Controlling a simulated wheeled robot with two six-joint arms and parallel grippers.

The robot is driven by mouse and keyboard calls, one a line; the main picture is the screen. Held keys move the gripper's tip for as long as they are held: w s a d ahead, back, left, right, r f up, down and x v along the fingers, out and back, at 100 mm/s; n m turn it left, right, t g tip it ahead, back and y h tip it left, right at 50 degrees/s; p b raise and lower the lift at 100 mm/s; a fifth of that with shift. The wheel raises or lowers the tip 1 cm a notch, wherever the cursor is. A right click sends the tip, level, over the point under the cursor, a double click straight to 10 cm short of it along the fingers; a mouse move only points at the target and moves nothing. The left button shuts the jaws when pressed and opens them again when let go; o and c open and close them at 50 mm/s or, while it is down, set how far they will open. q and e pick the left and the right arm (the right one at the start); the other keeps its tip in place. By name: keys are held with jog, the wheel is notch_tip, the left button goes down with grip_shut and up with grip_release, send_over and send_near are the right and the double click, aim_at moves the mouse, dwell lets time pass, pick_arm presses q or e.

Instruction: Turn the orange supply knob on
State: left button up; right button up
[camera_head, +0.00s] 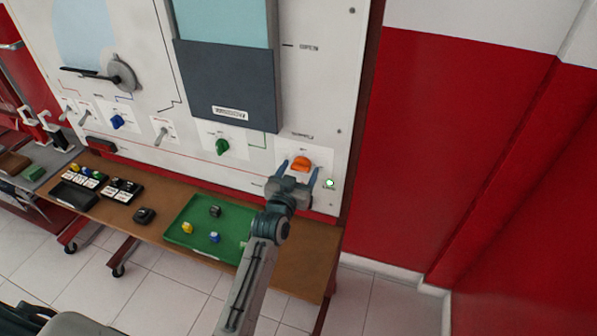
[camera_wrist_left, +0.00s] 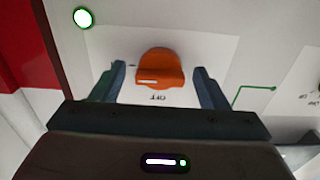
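The orange supply knob (camera_head: 301,164) is on the white panel's lower right. In the left wrist view the knob (camera_wrist_left: 161,68) has a crosswise grip bar with a white mark at its left end, above an upside-down "OFF" label (camera_wrist_left: 157,97). My left gripper (camera_head: 301,174) is open in front of it. In the left wrist view its fingers (camera_wrist_left: 160,80) stand on either side of the knob, with a visible gap at each side. A round lamp (camera_head: 330,183) with a green rim is lit beside the knob. My right gripper is not in view.
A green knob (camera_head: 222,146), a blue knob (camera_head: 117,121) and toggle switches sit farther left on the panel. Below, a brown bench (camera_head: 305,262) carries a green tray (camera_head: 190,238) with small parts. A red wall (camera_head: 450,130) stands at right.

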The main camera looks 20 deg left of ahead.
pick_arm(q)
jog(key=shift+s+f, duration=0.1)
jog(key=shift+s, duration=0.4)
jog(key=s+b, duration=0.3)
jog(key=s, duration=0.6)
jog(key=shift+s+a, duration=0.2)
jog(key=shift+s, duration=0.2)
